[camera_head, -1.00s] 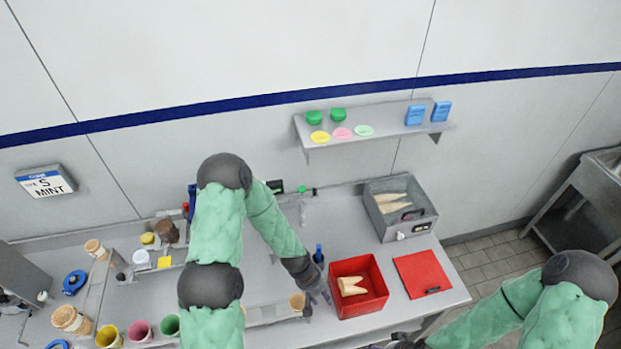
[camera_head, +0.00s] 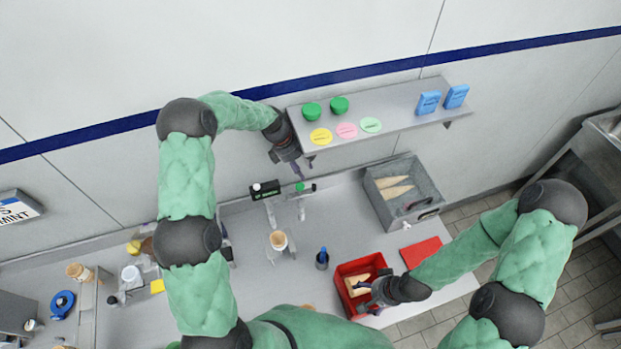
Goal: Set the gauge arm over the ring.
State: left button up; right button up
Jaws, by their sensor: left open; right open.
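A small tan cone (camera_head: 278,240) stands upright on the counter in what looks like a thin holder; the ring itself is too small to make out clearly. Behind it is a black gauge box (camera_head: 265,190) with a green display. Just right of the box, a thin post carries a short dark arm with a green knob (camera_head: 300,187), which looks like the gauge arm. My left gripper (camera_head: 293,172) is open and empty, pointing down above the green knob, apart from it as far as I can tell. My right gripper (camera_head: 366,287) is open at the red crate (camera_head: 343,272), near the cones inside.
A wall shelf (camera_head: 395,113) with green tubs and coloured discs is close beside my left gripper. A grey bin (camera_head: 375,205) with cones and a red mat (camera_head: 421,252) are at the right. A blue-topped tool (camera_head: 322,258) stands on the counter. My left arm hides part of the left counter.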

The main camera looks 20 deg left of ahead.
aim_at(313, 185)
pick_arm(q)
jog(key=p+x, duration=0.1)
jog(key=x, duration=0.7)
jog(key=shift+s+d+p, duration=0.1)
jog(key=shift+p, duration=0.3)
jog(key=shift+d+f, duration=0.25)
jog(key=shift+f, duration=0.5)
grip_shut()
